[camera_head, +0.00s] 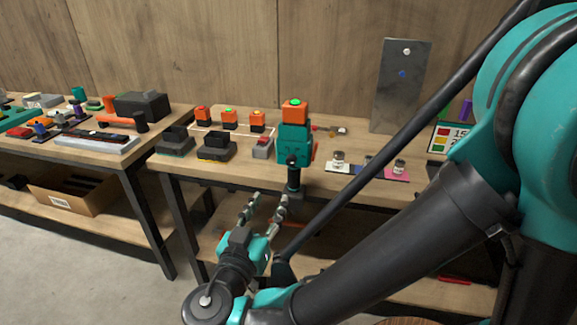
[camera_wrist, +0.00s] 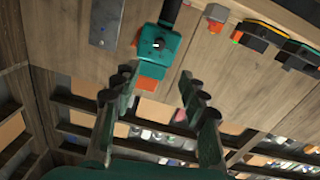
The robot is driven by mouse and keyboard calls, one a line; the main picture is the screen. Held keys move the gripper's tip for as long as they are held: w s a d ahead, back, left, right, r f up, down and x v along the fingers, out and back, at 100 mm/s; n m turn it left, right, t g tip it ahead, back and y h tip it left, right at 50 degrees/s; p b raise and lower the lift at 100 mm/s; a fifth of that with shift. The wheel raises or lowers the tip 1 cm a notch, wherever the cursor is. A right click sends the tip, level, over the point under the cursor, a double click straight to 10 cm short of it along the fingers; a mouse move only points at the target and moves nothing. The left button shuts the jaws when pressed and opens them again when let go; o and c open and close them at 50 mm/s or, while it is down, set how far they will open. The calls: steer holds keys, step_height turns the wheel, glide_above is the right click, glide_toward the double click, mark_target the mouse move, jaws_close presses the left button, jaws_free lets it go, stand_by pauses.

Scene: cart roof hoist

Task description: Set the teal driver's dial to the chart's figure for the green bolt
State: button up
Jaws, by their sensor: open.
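The teal driver (camera_head: 292,140) stands upright near the bench's front edge, with an orange top bearing a green spot and a dark lower part. In the wrist view the driver (camera_wrist: 165,45) lies beyond the fingertips. No dial figure can be read. My gripper (camera_head: 268,203) is open and empty, in front of and below the driver; its fingers also show in the wrist view (camera_wrist: 155,76). The chart (camera_head: 452,136) at the right is partly hidden by my arm; red, yellow and green patches and cut-off figures show. I cannot make out a green bolt.
A grey metal plate (camera_head: 400,88) with a pale and a blue bolt stands against the wall. Chargers (camera_head: 216,146) and orange-topped blocks (camera_head: 229,118) are left of the driver. Small jars (camera_head: 338,158) stand to its right. A cluttered second bench (camera_head: 95,153) is at left.

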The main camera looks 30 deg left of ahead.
mark_target(290, 163)
steer(key=x, duration=1.5)
steer(key=shift+w, duration=0.35)
jaws_close()
